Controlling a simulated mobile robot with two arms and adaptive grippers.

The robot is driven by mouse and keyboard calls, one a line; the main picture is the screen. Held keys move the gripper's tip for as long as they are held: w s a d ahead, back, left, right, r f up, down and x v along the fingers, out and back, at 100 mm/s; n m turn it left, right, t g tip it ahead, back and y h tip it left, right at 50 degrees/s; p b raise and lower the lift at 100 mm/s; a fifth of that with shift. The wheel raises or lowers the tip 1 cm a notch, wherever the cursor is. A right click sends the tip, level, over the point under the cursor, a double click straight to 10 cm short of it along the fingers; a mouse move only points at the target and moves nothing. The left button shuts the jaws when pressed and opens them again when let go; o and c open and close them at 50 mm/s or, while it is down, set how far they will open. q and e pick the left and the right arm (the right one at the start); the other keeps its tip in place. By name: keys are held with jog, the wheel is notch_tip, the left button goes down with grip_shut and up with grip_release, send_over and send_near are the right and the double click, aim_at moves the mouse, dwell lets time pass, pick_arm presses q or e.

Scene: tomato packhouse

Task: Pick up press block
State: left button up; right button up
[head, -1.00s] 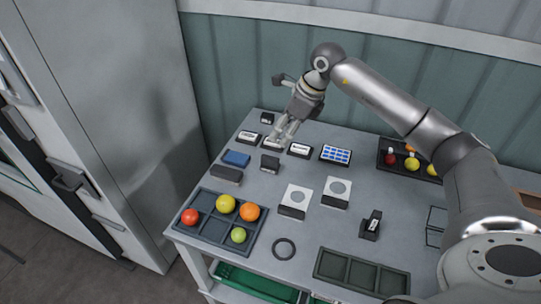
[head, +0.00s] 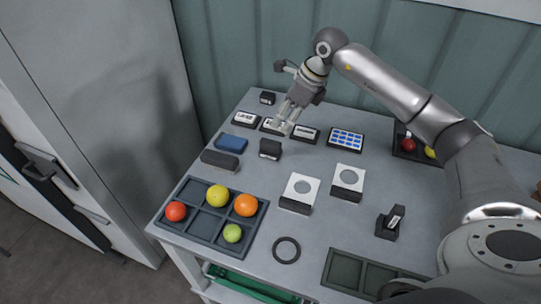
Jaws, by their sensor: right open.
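My right gripper (head: 282,124) is open and empty, pointing down over the back of the table. Its fingers partly cover the middle labelled plate (head: 271,126). A small dark block (head: 270,149) stands on the table just in front of the fingers, apart from them. A longer dark block (head: 220,160) lies to the left, in front of a blue block (head: 231,143). Another small black block (head: 267,97) stands at the back edge. I cannot tell for sure which of these is the press block. My left gripper is out of view.
A divided tray (head: 205,222) with several tomatoes lies front left. Two white-topped blocks (head: 300,190) (head: 347,178) stand mid-table. A black ring (head: 286,250), a dark stand (head: 390,222) and an empty tray (head: 345,270) are in front. A blue-celled panel (head: 346,140) lies right of the gripper.

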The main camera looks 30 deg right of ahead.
send_over(272, 142)
jog(key=s+d, duration=0.1)
jog(key=f, duration=0.5)
jog(key=shift+s+d+f+p, duration=0.1)
jog(key=shift+d+p, duration=0.1)
jog(key=shift+p, duration=0.2)
jog(key=p+x, duration=0.1)
jog(key=x, duration=0.3)
jog(key=shift+s+a+f, duration=0.1)
jog(key=shift+a+f, duration=0.05)
jog(key=shift+f, duration=0.7)
jog(key=c, duration=1)
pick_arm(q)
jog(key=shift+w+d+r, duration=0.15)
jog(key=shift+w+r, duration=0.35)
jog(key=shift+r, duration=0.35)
pick_arm(e)
jog(key=shift+r, duration=0.1)
